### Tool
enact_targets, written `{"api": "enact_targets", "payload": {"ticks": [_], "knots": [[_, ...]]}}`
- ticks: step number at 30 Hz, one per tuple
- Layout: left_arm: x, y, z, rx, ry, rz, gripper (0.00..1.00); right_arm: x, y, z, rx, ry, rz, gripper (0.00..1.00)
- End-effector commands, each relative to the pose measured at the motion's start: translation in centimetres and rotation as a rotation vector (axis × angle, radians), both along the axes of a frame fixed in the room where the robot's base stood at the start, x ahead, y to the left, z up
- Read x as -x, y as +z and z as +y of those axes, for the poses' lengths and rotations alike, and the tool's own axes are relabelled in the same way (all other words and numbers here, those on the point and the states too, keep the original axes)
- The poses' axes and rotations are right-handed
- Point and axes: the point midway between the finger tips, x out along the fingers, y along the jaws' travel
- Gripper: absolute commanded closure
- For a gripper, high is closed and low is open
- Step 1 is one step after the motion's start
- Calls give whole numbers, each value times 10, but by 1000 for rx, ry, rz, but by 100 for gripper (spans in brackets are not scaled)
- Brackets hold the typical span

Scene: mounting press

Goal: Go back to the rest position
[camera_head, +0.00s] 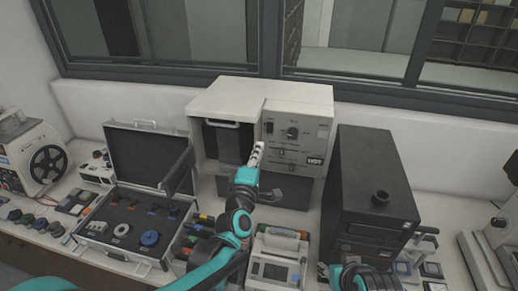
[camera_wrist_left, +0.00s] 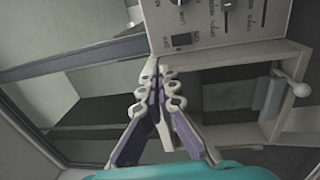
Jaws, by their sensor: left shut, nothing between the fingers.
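The beige mounting press (camera_head: 232,98) stands at the back middle of the bench, with a control panel (camera_head: 296,140) on its right part and a dark opening on its left. My left gripper (camera_head: 257,155) is in front of the press, fingers pointing up toward the panel. In the left wrist view my left gripper (camera_wrist_left: 160,78) has its fingertips together with nothing between them, just below the control panel (camera_wrist_left: 215,25). A teal and dark part of my right arm (camera_head: 362,279) shows at the bottom edge; its finger state is unclear.
An open case (camera_head: 118,262) with tools stands left of the arm. A small white device with a screen (camera_head: 276,270) lies in front of the press. A black box-shaped unit (camera_head: 365,170) stands right of it. A reel machine (camera_head: 42,160) is at far left.

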Motion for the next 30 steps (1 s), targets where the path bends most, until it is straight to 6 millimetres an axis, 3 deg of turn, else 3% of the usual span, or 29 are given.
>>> {"api": "enact_targets", "payload": {"ticks": [7, 11, 14, 21, 25, 30], "knots": [[8, -11, 3, -86, -13, 23, 100, 0, -10, 0, 0, 0, 0, 60], [34, -48, 16, -347, -58, 97, 100, 0, -36, 0, 0, 0, 0, 60], [71, -95, 34, -631, -118, 192, 100, 0, -62, 0, 0, 0, 0, 60], [182, -221, 103, -1236, -317, 463, 100, 0, -112, 0, 0, 0, 0, 60], [232, -265, 134, -1426, -420, 582, 100, 0, -127, 0, 0, 0, 0, 60], [268, -291, 154, -1540, -500, 666, 100, 0, -135, 0, 0, 0, 0, 60]]}}
